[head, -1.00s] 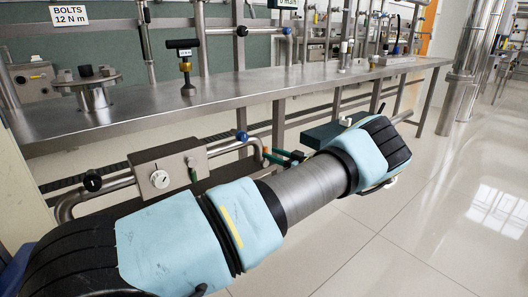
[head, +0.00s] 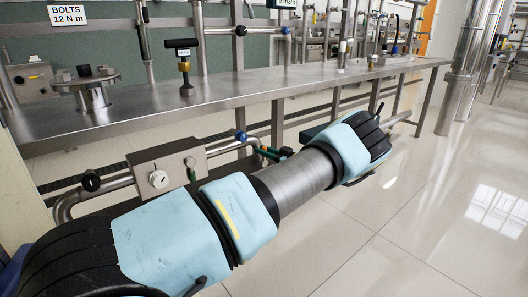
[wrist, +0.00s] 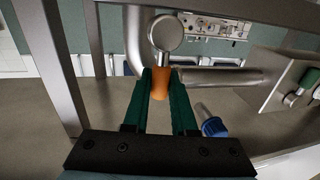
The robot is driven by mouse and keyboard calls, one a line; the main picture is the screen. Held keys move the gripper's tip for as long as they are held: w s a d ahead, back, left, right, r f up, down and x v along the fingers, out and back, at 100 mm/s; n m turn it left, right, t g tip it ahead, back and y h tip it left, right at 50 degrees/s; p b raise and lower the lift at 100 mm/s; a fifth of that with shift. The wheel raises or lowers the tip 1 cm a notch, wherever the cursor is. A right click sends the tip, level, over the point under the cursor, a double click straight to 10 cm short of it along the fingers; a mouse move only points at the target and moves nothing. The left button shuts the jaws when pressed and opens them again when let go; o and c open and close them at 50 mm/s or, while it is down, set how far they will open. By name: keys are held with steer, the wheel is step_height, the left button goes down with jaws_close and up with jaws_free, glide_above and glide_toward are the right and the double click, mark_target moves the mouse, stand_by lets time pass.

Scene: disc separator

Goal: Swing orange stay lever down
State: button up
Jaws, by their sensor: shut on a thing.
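The orange stay lever (wrist: 160,83) shows in the wrist view as a short orange grip below a round metal fitting (wrist: 165,33) on the pipework. My gripper (wrist: 160,76) has its two green fingers on either side of the orange grip and is shut on it. In the head view my gripper (head: 268,155) is small, at the pipe end under the bench, just right of the valve box. The lever is mostly hidden there by the fingers, and its exact angle cannot be told.
A metal box with a white dial (head: 158,178) stands left of the gripper. A blue knob (wrist: 213,127) is close to the right finger. The steel bench (head: 230,95) runs above, with its legs nearby. The floor at right is clear.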

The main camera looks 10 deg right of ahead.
jaws_close()
